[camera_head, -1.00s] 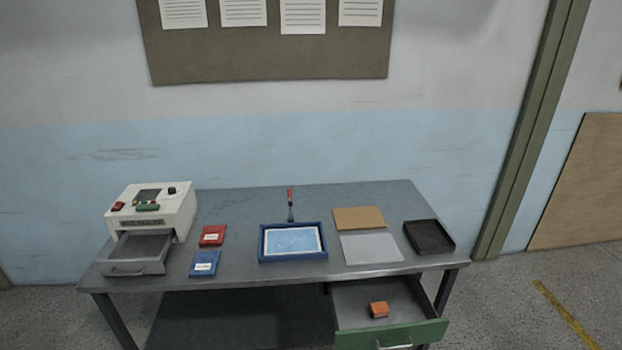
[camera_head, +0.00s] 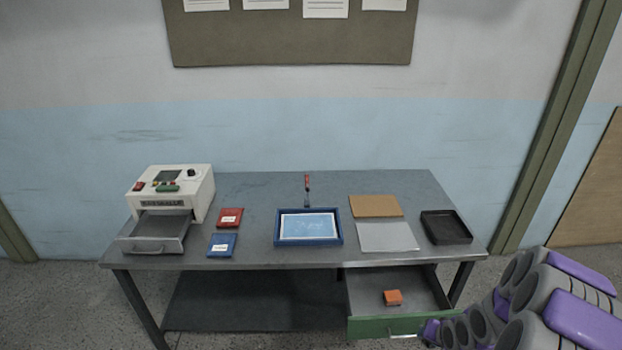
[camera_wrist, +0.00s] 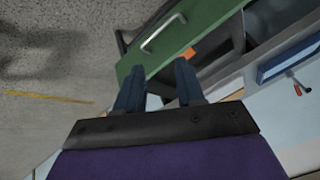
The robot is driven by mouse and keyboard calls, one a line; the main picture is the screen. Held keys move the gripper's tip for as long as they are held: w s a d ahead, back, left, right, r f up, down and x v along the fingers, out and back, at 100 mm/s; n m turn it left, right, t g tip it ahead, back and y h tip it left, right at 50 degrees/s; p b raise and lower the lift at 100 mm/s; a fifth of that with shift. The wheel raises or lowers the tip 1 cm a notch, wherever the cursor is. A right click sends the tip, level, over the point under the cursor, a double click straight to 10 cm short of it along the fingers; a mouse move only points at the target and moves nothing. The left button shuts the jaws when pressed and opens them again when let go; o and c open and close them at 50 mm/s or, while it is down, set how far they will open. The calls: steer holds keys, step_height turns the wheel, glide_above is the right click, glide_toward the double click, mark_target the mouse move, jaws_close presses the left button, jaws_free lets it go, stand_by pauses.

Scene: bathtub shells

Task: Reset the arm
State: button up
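My arm, grey and purple, shows at the lower right of the head view, in front of the table's right end. In the wrist view my gripper (camera_wrist: 158,85) has two blue fingers with a clear gap between them and nothing held. It is near the green-fronted drawer (camera_head: 385,327), which stands pulled out under the table. The drawer front also shows in the wrist view (camera_wrist: 185,25). An orange block (camera_head: 393,297) lies in the drawer. The gripper's tips are not clearly visible in the head view.
The grey table (camera_head: 260,190) holds a white machine (camera_head: 190,190) with its tray pulled out, a red box (camera_head: 230,217), a blue box (camera_head: 222,245), a blue tray (camera_head: 308,241), a red-handled tool (camera_head: 307,188), brown (camera_head: 375,206) and grey (camera_head: 387,237) sheets, and a black tray (camera_head: 446,240).

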steer(key=s+a+r+n+g+h, duration=0.1)
steer(key=s+a+r+g, duration=0.1)
steer(key=s+a+r, duration=0.5)
steer(key=s+a+r+n+g+h, duration=0.15)
steer(key=s+r, duration=0.25)
steer(key=r, duration=0.7)
steer(key=s+a+r+n+g, duration=0.1)
steer(key=s+a+r, duration=0.2)
steer(key=s, duration=0.4)
steer(key=s+a+r+n+g+y, duration=0.1)
steer(key=s+a+r, duration=0.3)
steer(key=s, duration=0.3)
steer(key=s+a+r+n+g+y, duration=0.1)
steer(key=s+a+r+g, duration=0.1)
steer(key=s, duration=0.5)
steer(key=shift+s+a+r, duration=0.3)
steer(key=shift+a+r, duration=0.4)
steer(key=shift+a, duration=0.3)
